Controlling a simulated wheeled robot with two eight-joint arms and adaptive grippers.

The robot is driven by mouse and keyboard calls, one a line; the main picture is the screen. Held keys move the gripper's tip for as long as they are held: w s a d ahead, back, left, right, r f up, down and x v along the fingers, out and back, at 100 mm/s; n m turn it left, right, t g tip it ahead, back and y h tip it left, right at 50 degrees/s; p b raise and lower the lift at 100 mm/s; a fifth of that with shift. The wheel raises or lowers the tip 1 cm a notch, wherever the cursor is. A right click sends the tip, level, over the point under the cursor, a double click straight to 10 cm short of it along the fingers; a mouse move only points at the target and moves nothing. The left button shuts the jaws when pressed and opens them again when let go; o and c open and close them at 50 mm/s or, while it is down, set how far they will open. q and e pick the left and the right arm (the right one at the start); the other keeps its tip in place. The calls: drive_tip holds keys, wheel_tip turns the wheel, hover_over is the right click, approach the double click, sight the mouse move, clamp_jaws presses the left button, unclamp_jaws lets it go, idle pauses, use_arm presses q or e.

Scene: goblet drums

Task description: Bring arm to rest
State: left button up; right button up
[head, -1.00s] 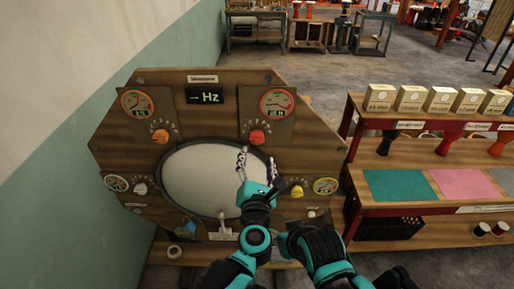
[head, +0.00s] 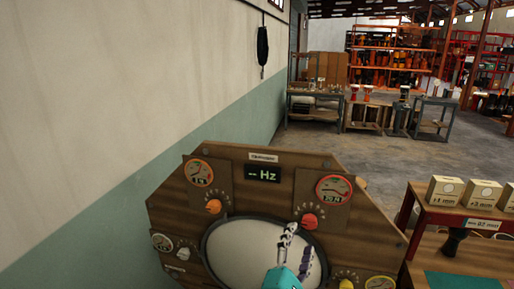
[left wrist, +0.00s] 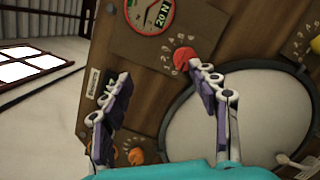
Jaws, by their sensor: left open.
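My left gripper (head: 297,248) is open and empty, its fingers pointing up in front of the white round drumhead (head: 232,248) of a wooden panel (head: 270,205). In the left wrist view the two fingers (left wrist: 158,75) stand well apart. One fingertip overlaps a red knob (left wrist: 184,59) in that picture; I cannot tell whether it touches. The drumhead (left wrist: 255,115) shows behind the right finger. Only the teal wrist of my left arm shows below the fingers in the head view. My right gripper is not in view.
The panel carries a "Hz" display (head: 265,174), gauges (head: 333,188), an orange knob (head: 214,206) and a red knob (head: 309,221). A red-framed bench (head: 452,218) with small boxes (head: 446,190) stands at the right. A wall (head: 120,120) runs along the left. Open floor lies behind the panel.

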use_arm(q)
drive_tip(key=s+a+f+m+g+y, duration=0.2)
drive_tip(key=a+f+m, duration=0.4)
drive_tip(key=a, duration=0.4)
drive_tip(key=s+a+f+m+g+y, duration=0.3)
drive_tip(key=s+a+f+m+g, duration=0.2)
drive_tip(key=a, duration=0.5)
drive_tip(key=s+a+f+m+g+y+b, duration=0.1)
drive_tip(key=s+a+f+m+g+y, duration=0.1)
drive_tip(key=s+a+f+m, duration=0.5)
drive_tip(key=a+m+g, duration=0.1)
drive_tip(key=a+m, duration=0.1)
drive_tip(key=a, duration=0.1)
drive_tip(key=shift+f+y, duration=0.4)
drive_tip(key=shift+s, duration=0.1)
